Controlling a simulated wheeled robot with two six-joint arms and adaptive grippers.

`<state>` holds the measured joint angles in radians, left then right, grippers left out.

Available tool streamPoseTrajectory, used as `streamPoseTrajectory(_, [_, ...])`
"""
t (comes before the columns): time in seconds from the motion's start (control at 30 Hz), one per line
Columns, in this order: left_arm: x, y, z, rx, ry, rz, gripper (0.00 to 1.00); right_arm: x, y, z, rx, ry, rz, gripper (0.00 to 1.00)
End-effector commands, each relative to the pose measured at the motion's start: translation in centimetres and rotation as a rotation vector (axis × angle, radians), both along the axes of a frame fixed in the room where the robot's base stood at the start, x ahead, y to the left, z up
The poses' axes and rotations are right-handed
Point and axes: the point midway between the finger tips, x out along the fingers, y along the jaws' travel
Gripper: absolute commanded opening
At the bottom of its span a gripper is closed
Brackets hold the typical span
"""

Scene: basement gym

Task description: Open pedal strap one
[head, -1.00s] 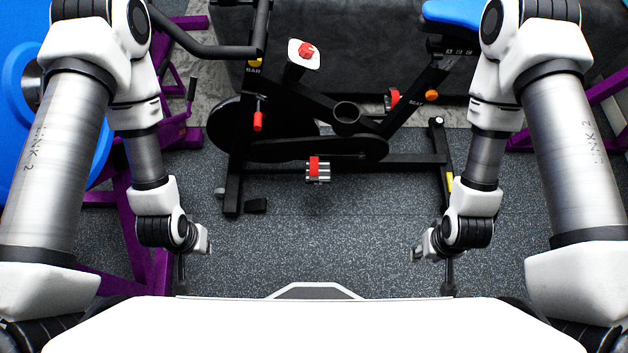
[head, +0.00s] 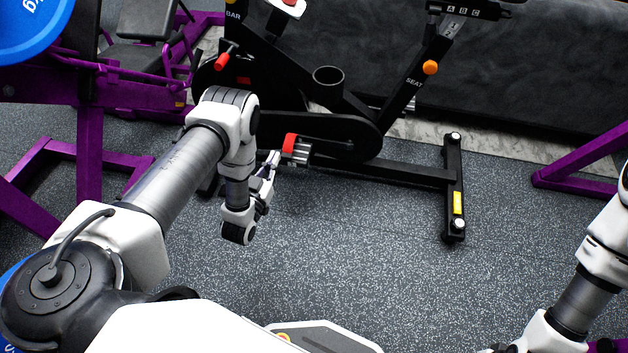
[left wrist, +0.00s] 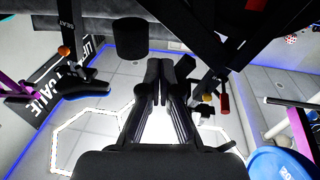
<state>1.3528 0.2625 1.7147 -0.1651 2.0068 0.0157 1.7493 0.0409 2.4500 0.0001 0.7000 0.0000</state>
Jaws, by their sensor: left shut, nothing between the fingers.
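In the head view, a pedal (head: 300,156) with a red strap (head: 289,143) sits on the near side of the black exercise bike (head: 345,128). The strap lies across the pedal; whether it is fastened is too small to tell. My left gripper (head: 272,162) is shut and empty, its tips just left of the pedal; I cannot tell whether they touch it. In the left wrist view, the shut fingers (left wrist: 160,72) point up the picture, and no pedal or strap can be made out there. My right arm is at the lower right, its gripper out of view.
A red lever (head: 227,56) and an orange seat knob (head: 430,67) are on the bike. The rear foot bar (head: 454,190) stands to the right. Purple gym frames (head: 90,150) are at the left. The speckled floor (head: 350,250) in front is clear.

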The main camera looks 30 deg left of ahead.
Motion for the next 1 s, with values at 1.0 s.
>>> streamPoseTrajectory(1.0, [2.6, 2.2, -9.6, 0.009, 0.075, 0.024, 0.0, 0.0, 0.0, -7.9, 0.0, -0.001, 0.001, 0.4])
